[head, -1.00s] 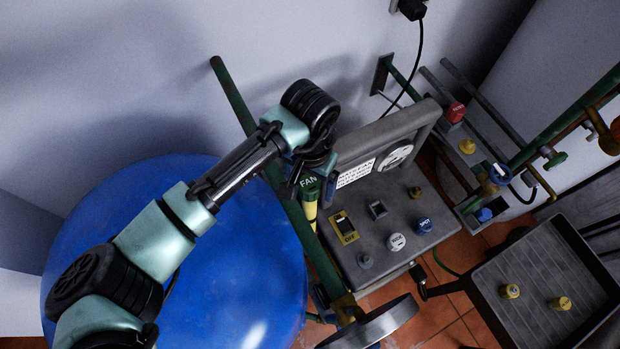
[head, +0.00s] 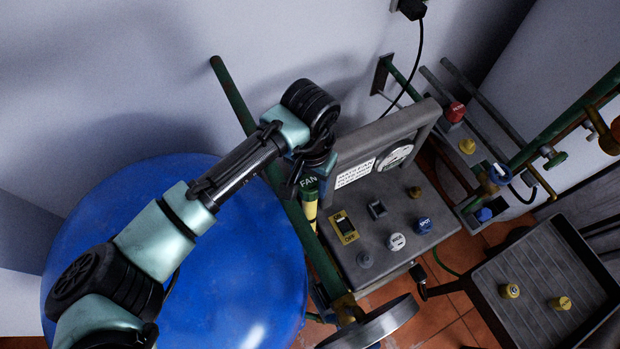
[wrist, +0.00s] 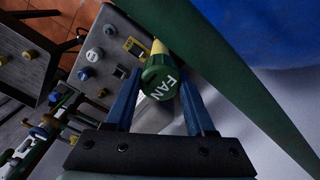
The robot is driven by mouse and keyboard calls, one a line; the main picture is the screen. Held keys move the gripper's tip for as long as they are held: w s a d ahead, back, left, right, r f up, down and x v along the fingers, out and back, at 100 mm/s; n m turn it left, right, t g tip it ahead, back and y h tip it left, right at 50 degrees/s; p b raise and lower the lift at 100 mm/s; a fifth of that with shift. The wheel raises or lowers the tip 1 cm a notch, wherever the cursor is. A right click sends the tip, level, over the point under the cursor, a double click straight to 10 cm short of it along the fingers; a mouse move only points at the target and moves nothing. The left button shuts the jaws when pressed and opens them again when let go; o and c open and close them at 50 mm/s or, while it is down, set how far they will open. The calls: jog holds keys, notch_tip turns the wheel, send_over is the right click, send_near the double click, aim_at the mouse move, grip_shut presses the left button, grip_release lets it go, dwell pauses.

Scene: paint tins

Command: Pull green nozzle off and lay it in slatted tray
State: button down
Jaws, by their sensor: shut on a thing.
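The green nozzle is a round green cap marked FAN (head: 309,185), on top of a yellow stem (head: 311,211). In the wrist view the green nozzle (wrist: 161,78) sits between the blue fingers of my gripper (wrist: 160,88), which is shut on it. The yellow stem shows just beyond it; I cannot tell whether the two are still joined. The slatted tray (head: 497,280) stands at the lower right, well apart from my gripper, with two yellow caps (head: 510,291) (head: 561,303) lying on it.
A grey panel (head: 390,262) with several knobs and a yellow switch stands right of the nozzle. A green pipe (head: 234,98) slants close by my gripper. A big blue drum (head: 240,270) is below my arm. Pipes and valves (head: 497,175) stand behind the tray.

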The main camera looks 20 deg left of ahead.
aim_at(310, 182)
jog(key=shift+r, duration=0.2)
jog(key=shift+r+p, duration=1.8)
jog(key=shift+p, duration=0.3)
jog(key=shift+r+p, duration=2)
jog(key=shift+p, duration=0.05)
